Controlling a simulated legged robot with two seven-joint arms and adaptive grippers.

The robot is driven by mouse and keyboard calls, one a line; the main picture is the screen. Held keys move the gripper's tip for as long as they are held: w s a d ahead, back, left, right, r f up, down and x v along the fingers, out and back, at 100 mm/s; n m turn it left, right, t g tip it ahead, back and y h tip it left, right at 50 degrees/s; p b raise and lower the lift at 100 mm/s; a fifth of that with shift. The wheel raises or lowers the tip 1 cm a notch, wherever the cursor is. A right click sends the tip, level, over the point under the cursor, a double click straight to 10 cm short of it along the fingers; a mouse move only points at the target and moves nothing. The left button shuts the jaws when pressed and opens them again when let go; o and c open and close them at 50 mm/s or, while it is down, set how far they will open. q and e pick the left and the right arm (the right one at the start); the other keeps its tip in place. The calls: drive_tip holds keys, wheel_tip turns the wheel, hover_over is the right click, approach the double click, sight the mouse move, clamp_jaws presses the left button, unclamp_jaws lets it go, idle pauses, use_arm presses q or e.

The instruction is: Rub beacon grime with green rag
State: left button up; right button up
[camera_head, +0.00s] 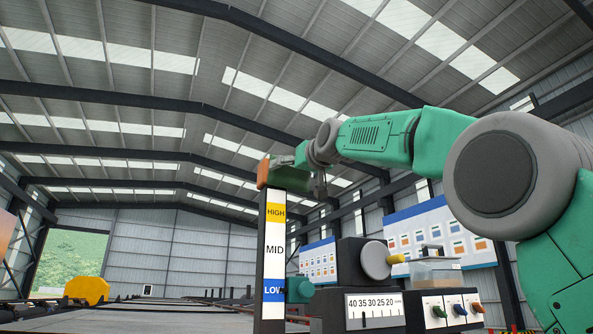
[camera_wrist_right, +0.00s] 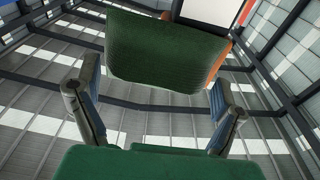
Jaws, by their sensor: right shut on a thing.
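The green rag (camera_wrist_right: 165,50) fills the upper middle of the right wrist view as a dark green, ribbed pad. My right gripper (camera_wrist_right: 155,95) has its fingers on either side of the rag and is shut on it. In the head view the right gripper (camera_head: 292,176) is at the top of the post marked HIGH, MID and LOW. The orange beacon (camera_head: 263,173) sits on the post top, right by the rag. Part of the beacon shows behind the rag's right edge in the wrist view (camera_wrist_right: 219,62). I cannot make out grime or firm contact. My left gripper is out of view.
The labelled post (camera_head: 273,245) stands before a dark machine with a grey round knob (camera_head: 376,260) and a number scale (camera_head: 375,306). A box with coloured switches (camera_head: 448,308) and a clear bin (camera_head: 436,270) stand to the right. A yellow part (camera_head: 88,290) lies at left.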

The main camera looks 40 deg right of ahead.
drive_tip(key=shift+w+a+f, duration=0.1)
drive_tip(key=shift+w+a, duration=0.1)
drive_tip(key=shift+a, duration=0.45)
drive_tip(key=shift+w+a, duration=0.15)
drive_tip(key=shift+a, duration=0.45)
drive_tip(key=shift+w+a, duration=0.25)
drive_tip(key=shift+a, duration=0.9)
drive_tip(key=shift+w+a, duration=0.25)
drive_tip(key=shift+a, duration=0.85)
drive_tip(key=shift+s, duration=0.1)
drive_tip(key=b+v, duration=0.1)
drive_tip(key=v, duration=0.1)
drive_tip(key=b+v, duration=0.3)
drive_tip(key=shift+s+r, duration=0.4)
drive_tip(key=shift+s, duration=0.05)
drive_tip(key=shift+s+b, duration=0.1)
drive_tip(key=shift+b, duration=0.2)
drive_tip(key=shift+b+v, duration=1.4)
drive_tip(key=shift+v, duration=0.05)
